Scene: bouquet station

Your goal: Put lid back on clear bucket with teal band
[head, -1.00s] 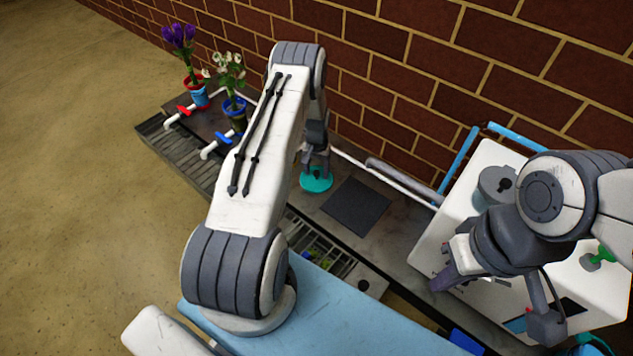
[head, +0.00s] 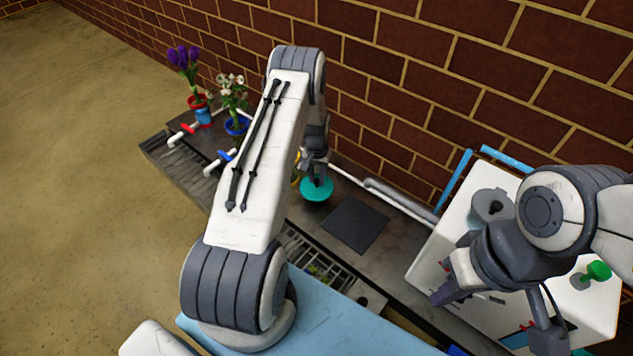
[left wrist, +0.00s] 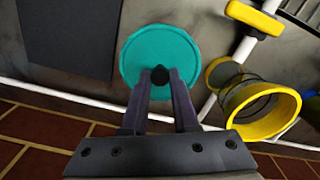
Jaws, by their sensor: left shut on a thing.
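The teal round lid (head: 316,189) is at my left gripper (head: 316,178), over the dark counter just left of a dark square mat. In the left wrist view the lid (left wrist: 143,50) has a black knob (left wrist: 160,75) at its centre. My left gripper (left wrist: 160,80) is shut on that knob. I cannot tell how far the lid is above the counter. No clear bucket with a teal band can be made out. My right gripper (head: 442,295) is by the white cabinet, with its fingers too unclear to tell open from shut.
A clear bucket with a yellow band (left wrist: 264,110) lies close beside the lid, next to white pipes and a yellow handle (left wrist: 253,17). The dark mat (head: 354,223) is bare. Potted purple flowers (head: 186,65) and white flowers (head: 232,92) stand at the far left. The white cabinet (head: 425,268) is right.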

